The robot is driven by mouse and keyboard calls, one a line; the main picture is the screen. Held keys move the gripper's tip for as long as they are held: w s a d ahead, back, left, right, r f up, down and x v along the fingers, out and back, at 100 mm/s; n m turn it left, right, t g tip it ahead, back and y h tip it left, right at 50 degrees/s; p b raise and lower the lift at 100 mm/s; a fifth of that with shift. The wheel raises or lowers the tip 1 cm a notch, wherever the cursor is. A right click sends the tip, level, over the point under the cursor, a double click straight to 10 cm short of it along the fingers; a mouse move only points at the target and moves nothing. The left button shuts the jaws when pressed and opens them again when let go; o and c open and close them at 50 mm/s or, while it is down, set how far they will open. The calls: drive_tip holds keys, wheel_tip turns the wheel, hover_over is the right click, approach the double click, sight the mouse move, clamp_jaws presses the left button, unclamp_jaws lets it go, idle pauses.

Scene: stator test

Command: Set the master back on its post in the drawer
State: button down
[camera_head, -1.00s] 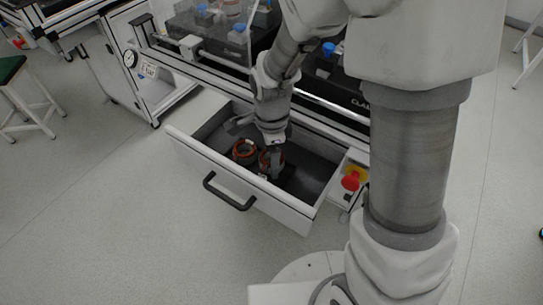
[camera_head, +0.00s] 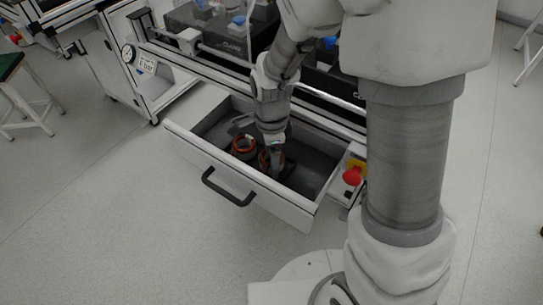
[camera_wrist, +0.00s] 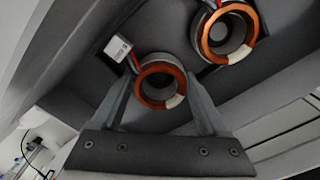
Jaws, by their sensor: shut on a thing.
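A ring-shaped stator with copper-coloured windings, which I take for the master (camera_wrist: 148,91), sits between the two fingers of my gripper (camera_wrist: 160,80) in the wrist view. My gripper is shut on it. A small white block (camera_wrist: 118,48) with red and dark wires is beside the ring. In the head view my gripper (camera_head: 273,153) reaches down into the open drawer (camera_head: 236,178), with the held ring (camera_head: 264,160) low inside it. The post cannot be made out; whether the ring touches the drawer floor or a post is unclear.
A second copper-wound ring (camera_head: 243,146) stands in the drawer to the left of the held one; it also shows at upper right in the wrist view (camera_wrist: 207,42). A red emergency button (camera_head: 352,176) is right of the drawer. The drawer's right part looks clear.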

drive_tip(key=shift+f, duration=0.25)
drive_tip(key=shift+c, duration=0.3)
unclamp_jaws()
drive_tip(key=shift+r, duration=0.15)
idle(0.3)
drive_tip(key=shift+r+p, duration=2.1)
drive_tip(key=shift+r, duration=0.3)
drive_tip(key=shift+o, duration=0.3)
drive_tip(key=shift+r, duration=0.15)
wheel_tip(320, 180, up, 17)
drive_tip(key=p, duration=0.5)
